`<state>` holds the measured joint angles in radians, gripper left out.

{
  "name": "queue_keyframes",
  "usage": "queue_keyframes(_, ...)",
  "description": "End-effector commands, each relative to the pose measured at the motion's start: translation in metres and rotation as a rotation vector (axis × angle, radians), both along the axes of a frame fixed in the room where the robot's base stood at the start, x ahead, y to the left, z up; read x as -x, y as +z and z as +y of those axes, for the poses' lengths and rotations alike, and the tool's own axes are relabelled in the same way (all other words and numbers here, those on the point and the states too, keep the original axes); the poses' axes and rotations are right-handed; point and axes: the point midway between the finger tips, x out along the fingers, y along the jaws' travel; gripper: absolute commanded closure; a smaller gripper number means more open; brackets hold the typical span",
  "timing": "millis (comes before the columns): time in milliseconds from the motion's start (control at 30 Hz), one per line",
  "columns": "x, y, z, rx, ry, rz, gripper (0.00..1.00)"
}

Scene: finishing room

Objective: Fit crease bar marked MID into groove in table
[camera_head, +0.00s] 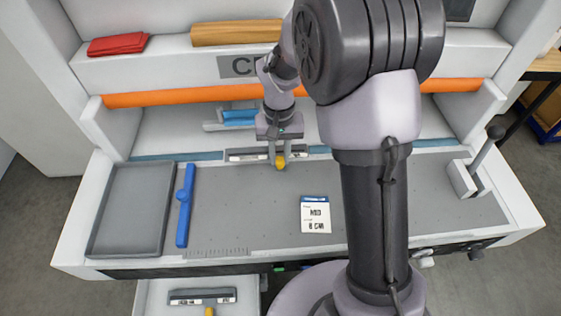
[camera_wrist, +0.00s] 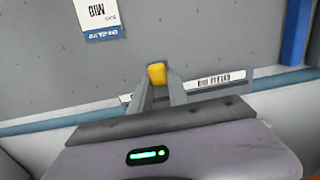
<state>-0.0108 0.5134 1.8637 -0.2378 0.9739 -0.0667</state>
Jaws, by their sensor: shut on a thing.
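My gripper (camera_head: 280,158) is shut on the yellow handle (camera_wrist: 157,74) of a dark crease bar (camera_head: 248,154) with white end labels. The bar's right label (camera_wrist: 222,79) reads upside down in the wrist view, apparently with MID on it. The bar lies lengthwise along a blue-grey strip (camera_head: 433,143) at the back of the grey table top (camera_head: 250,205), which seems to mark the groove line. The groove under the bar is hidden, and I cannot tell whether the bar is seated or just above. A card (camera_head: 315,214) on the table reads MID.
A second labelled bar (camera_head: 190,297) lies in the open drawer at the front. A grey tray (camera_head: 96,240) and a blue tool (camera_head: 185,205) are on the left. A lever (camera_head: 474,172) stands at the right. An orange bar (camera_head: 180,97) spans the back. The table middle is mostly clear.

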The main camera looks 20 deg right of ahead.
Motion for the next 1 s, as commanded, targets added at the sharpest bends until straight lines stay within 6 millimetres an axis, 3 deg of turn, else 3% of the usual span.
queue_keyframes(300, -0.042, -0.010, -0.009, 0.000, -0.001, 0.000, 1.00)
queue_keyframes(533, -0.041, -0.034, -0.009, 0.000, 0.000, 0.000, 1.00)
queue_keyframes(1000, -0.041, -0.035, -0.008, 0.000, 0.000, -0.001, 1.00)
